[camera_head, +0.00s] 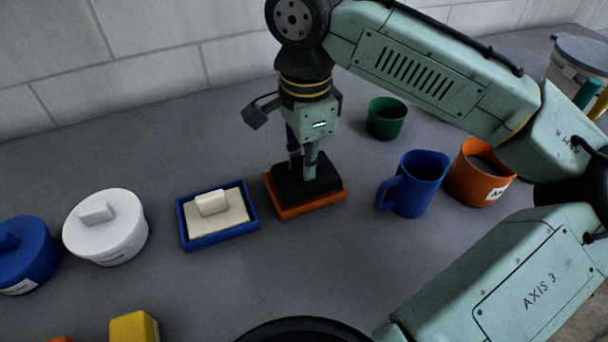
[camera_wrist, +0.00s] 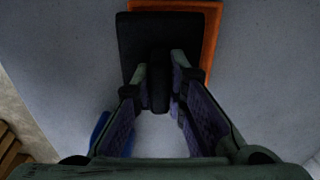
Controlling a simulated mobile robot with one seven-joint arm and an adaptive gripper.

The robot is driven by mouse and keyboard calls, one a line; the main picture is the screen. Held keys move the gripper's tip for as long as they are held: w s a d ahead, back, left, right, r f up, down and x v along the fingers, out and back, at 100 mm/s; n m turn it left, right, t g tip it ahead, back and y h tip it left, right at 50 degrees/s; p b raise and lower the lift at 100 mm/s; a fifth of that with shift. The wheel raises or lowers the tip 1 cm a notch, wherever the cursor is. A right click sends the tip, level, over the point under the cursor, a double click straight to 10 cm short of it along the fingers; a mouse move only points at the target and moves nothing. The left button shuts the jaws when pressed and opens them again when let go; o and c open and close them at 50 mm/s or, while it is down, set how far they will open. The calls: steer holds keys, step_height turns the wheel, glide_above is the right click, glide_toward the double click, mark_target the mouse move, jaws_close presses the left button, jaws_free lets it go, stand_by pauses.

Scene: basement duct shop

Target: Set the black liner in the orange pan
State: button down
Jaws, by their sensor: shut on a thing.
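The black liner (camera_head: 290,186) is a square block with an upright grip on top. My gripper (camera_head: 303,168) points down and is shut on that grip, which shows between the two fingers in the wrist view (camera_wrist: 159,80). The orange pan (camera_head: 311,209) lies on the grey bench directly below the liner; its rim shows at the front and sides. In the wrist view the liner (camera_wrist: 134,40) covers most of the pan (camera_wrist: 211,42), with orange showing along the top and right and the liner reaching past the pan at the left. I cannot tell whether they touch.
A blue pan with a cream liner (camera_head: 232,216) sits just left. A blue mug (camera_head: 418,183), an orange mug (camera_head: 470,180) and a green cup (camera_head: 386,119) stand to the right. White (camera_head: 105,235) and blue (camera_head: 25,262) lidded pots stand left. A yellow block (camera_head: 133,327) is at the front.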

steer(key=shift+w+a+f, duration=0.1)
steer(key=shift+w+a, duration=0.05)
steer(key=shift+w, duration=0.65)
step_height(320, 180, down, 4)
steer(key=b, duration=0.4)
steer(key=shift+r, duration=0.25)
steer(key=shift+f, duration=0.1)
steer(key=c, duration=1.6)
jaws_free()
step_height(320, 180, up, 12)
steer(key=shift+r+b, duration=0.2)
steer(key=shift+b, duration=0.2)
